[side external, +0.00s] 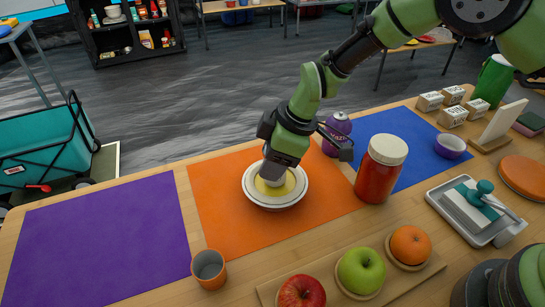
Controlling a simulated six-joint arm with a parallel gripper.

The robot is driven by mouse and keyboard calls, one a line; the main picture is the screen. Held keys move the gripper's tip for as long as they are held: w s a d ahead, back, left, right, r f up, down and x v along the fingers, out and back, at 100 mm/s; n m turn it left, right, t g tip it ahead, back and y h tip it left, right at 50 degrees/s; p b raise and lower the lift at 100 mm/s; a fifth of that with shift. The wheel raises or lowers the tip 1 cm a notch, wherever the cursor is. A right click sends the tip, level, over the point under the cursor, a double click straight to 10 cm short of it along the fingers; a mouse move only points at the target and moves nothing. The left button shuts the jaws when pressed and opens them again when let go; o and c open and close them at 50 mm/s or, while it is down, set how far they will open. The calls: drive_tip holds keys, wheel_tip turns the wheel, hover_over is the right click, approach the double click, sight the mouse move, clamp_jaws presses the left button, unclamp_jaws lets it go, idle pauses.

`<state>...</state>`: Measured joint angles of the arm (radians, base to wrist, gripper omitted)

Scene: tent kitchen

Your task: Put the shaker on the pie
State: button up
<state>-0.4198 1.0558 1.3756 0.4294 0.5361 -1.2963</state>
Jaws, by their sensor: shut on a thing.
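The pie (292,191) is a yellow disc in a white dish (275,203) on the orange mat. My gripper (275,177) points down over the pie and is shut on a small pale thing (274,182), which I take to be the shaker. Only its lower part shows, just under the jaws and over the middle of the pie. The gripper hides the rest of it and the back of the pie. I cannot tell whether it touches the pie.
A red jar with a pale lid (380,172) stands right of the pie. A purple bottle (337,132) stands behind, near my gripper. An orange cup (209,269) and a fruit board (405,284) are in front. The purple mat (104,245) is clear.

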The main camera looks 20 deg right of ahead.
drive_tip(key=shift+f, duration=0.2)
drive_tip(key=o, duration=1)
drive_tip(key=shift+c, duration=0.2)
drive_tip(key=shift+r, duration=0.1)
drive_tip(key=s+d+r+m+t, duration=0.1)
drive_tip(key=s+d+r+m, duration=0.2)
drive_tip(key=r, duration=0.7)
drive_tip(key=s+d+r+m, duration=0.1)
drive_tip(key=s+d+r, duration=0.2)
drive_tip(key=d+r, duration=0.45)
drive_tip(key=s+d+r+m+t+h, duration=0.1)
drive_tip(key=s+d+r+m+t, duration=0.1)
drive_tip(key=s+m, duration=0.4)
drive_tip(key=s+d+r+m+t+h, duration=0.1)
drive_tip(key=s+d+r+m, duration=0.4)
drive_tip(key=s, duration=0.7)
drive_tip(key=shift+d+r+m+t, duration=0.15)
drive_tip(key=shift+d+m+t, duration=0.45)
drive_tip(key=shift+m, duration=0.3)
